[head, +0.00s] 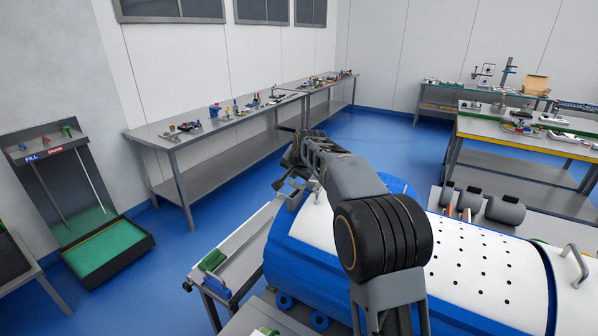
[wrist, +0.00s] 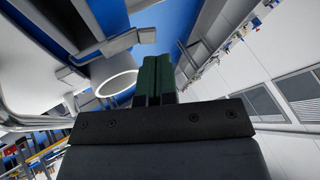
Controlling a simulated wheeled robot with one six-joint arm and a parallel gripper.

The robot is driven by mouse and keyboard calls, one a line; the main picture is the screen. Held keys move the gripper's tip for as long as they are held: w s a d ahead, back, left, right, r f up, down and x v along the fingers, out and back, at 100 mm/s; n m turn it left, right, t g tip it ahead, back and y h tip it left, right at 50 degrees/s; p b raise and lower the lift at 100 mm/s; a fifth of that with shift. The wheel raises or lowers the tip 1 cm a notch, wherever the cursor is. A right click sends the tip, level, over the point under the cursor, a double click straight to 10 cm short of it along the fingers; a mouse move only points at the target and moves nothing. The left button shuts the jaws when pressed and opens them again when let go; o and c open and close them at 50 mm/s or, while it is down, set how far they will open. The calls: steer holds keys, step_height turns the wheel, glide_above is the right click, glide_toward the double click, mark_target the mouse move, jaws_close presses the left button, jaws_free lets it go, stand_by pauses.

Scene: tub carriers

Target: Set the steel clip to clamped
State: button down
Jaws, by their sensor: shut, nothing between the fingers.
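My gripper (wrist: 155,78) is shut and empty, its two dark green fingers together in the wrist view. In the head view my gripper (head: 293,152) is at the left end of the blue and white tub (head: 335,228), partly hidden by my own arm. Grey metal fittings (head: 287,186) sit at that end, just below my gripper. In the wrist view a grey metal bar with square ends (wrist: 122,43) lies close to the fingertips, with a pale ring (wrist: 117,84) beside them. I cannot tell for sure which fitting is the steel clip, nor its setting.
A narrow grey tray (head: 238,248) with green and blue items stands left of the tub. Long steel benches (head: 222,140) with small tools line the back wall. A green-floored bin (head: 105,250) stands at left. Blue floor between them is clear.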

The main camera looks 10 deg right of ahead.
steer(key=shift+w+a+f, duration=0.6)
steer(key=shift+a+f, duration=0.05)
steer(key=shift+a, duration=0.15)
steer(key=shift+a+f+g+h+p, duration=0.15)
steer(key=shift+g+h+p, duration=0.25)
steer(key=shift+p, duration=0.65)
steer(key=shift+f, duration=0.5)
steer(key=shift+g+p, duration=0.3)
steer(key=w+a+r+p, duration=0.2)
steer(key=a+r+p, duration=0.1)
steer(key=a+r, duration=0.4)
steer(key=shift+r, duration=0.3)
steer(key=shift+a, duration=0.1)
